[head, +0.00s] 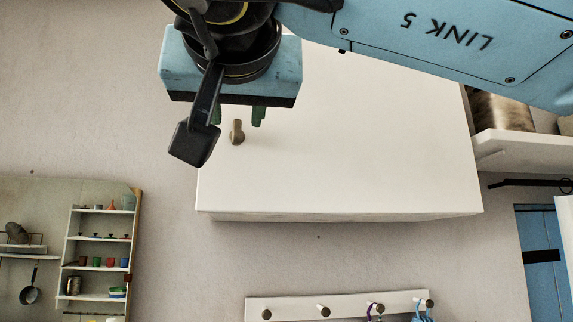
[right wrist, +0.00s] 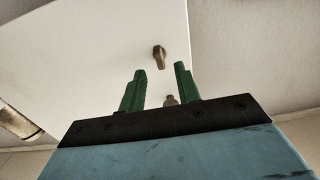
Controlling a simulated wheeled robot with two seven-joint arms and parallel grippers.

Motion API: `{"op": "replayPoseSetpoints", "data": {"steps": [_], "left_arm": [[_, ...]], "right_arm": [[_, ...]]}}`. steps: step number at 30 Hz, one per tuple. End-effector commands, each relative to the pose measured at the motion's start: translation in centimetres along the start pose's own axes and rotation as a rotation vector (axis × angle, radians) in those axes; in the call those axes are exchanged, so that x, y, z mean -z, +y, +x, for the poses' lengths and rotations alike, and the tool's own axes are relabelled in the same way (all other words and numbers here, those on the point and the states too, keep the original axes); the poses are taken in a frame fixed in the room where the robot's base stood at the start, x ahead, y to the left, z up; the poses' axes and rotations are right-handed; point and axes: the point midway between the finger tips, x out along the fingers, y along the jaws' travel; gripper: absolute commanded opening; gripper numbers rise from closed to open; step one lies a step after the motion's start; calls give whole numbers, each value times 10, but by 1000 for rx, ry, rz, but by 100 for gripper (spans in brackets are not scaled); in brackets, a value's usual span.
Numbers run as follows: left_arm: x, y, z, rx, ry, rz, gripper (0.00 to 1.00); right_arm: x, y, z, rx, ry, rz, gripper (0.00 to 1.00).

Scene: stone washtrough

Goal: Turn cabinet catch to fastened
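The cabinet catch (head: 237,132) is a small brown-bronze turn piece near the lower left corner of the white cabinet (head: 340,160) front. Its long side stands roughly upright in the head view. In the right wrist view the catch (right wrist: 159,57) shows just beyond the fingertips. My right gripper (head: 238,115) is open, its two green fingers apart with nothing between the tips; the catch is just below them in the head view. In the right wrist view the gripper (right wrist: 160,70) points at the cabinet front. I cannot tell the remaining depth gap. My left gripper is not in view.
A small brownish knob (right wrist: 171,100) shows between the finger bases in the right wrist view. A peg rail (head: 345,305) hangs below the cabinet.

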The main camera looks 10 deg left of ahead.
Motion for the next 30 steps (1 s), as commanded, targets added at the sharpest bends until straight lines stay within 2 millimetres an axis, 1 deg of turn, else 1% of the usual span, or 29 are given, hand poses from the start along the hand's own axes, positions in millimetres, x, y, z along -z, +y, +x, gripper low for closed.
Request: {"op": "replayPoseSetpoints", "data": {"steps": [1,3,6,11,18,25,26,30], "left_arm": [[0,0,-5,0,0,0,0],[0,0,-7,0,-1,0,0],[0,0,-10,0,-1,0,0],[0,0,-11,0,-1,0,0],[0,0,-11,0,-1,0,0],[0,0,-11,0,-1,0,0],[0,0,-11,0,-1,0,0],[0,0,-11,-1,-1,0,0]], "right_arm": [[1,0,10,-1,-3,-1,33],[1,0,19,0,-3,0,33],[1,0,29,0,-1,0,33],[0,0,36,1,-1,1,33],[-1,0,36,1,-1,0,33],[-1,0,36,1,0,0,3],[0,0,36,1,0,0,0],[0,0,36,1,0,1,0]]}}
